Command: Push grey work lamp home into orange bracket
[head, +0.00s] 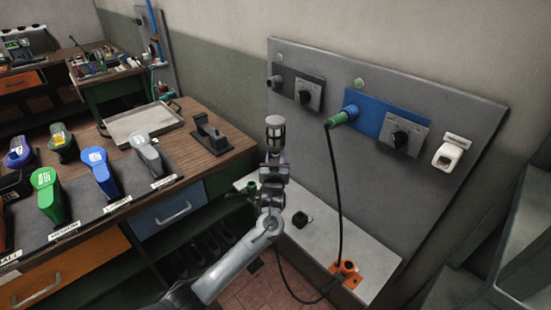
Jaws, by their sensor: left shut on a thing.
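My left gripper (274,160) is in the middle of the head view, its arm rising from the bottom edge. It is shut on what looks like the grey work lamp (275,129), a short upright cylinder with a pale cap and dark slots. The lamp's lower part is hidden by the gripper. The orange bracket (345,272) sits on the pale bench to the lower right, apart from the gripper and lamp. My right gripper is not in view.
A grey wall panel (420,200) carries sockets and a green plug (341,117) with a hanging black cable (339,200). A small black block (300,220) lies on the pale bench (318,240). A wooden workbench (195,160) with several handheld tools stands at left.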

